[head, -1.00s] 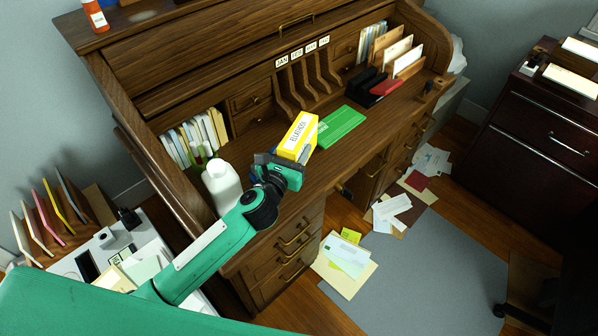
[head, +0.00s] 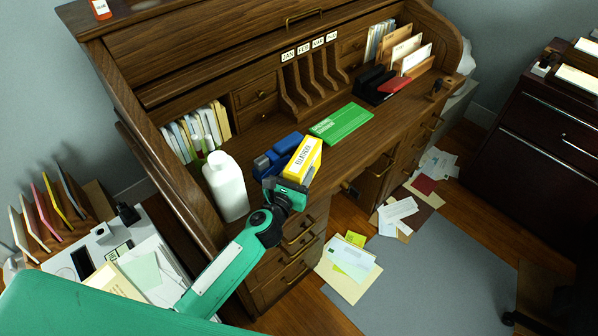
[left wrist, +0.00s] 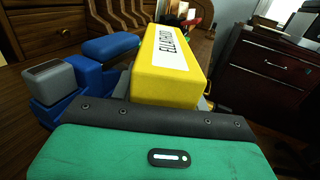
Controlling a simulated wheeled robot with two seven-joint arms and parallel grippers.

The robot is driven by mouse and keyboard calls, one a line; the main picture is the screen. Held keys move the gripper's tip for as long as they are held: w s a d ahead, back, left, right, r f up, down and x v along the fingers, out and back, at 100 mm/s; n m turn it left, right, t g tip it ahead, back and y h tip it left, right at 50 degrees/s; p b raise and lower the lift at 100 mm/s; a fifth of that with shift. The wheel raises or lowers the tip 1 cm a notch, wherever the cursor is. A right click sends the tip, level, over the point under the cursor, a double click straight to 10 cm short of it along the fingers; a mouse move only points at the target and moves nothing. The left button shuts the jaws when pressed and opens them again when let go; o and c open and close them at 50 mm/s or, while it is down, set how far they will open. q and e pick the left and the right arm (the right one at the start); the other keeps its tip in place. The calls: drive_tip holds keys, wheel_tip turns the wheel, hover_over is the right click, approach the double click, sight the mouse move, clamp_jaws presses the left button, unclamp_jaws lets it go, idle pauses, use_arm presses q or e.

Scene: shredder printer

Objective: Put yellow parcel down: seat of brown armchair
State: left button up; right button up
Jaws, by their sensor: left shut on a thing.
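The yellow parcel (head: 301,160), a box with a white label, is held in my left gripper (head: 288,188) at the front edge of the roll-top desk. In the left wrist view the parcel (left wrist: 168,75) sticks out beyond the dark jaw plate, and the jaws are shut on it. I cannot tell whether the parcel touches the desk. No brown armchair shows in these views. My right gripper is not in view.
A blue stapler-like object (head: 277,156), a white bottle (head: 226,187) and a green booklet (head: 341,122) are on the desk (head: 265,136) near the parcel. Papers (head: 352,258) lie on the floor around a grey mat (head: 440,275). A dark cabinet (head: 545,125) stands at right.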

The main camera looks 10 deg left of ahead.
use_arm(q)
drive_tip(key=shift+f, duration=0.15)
drive_tip(key=o, duration=1.2)
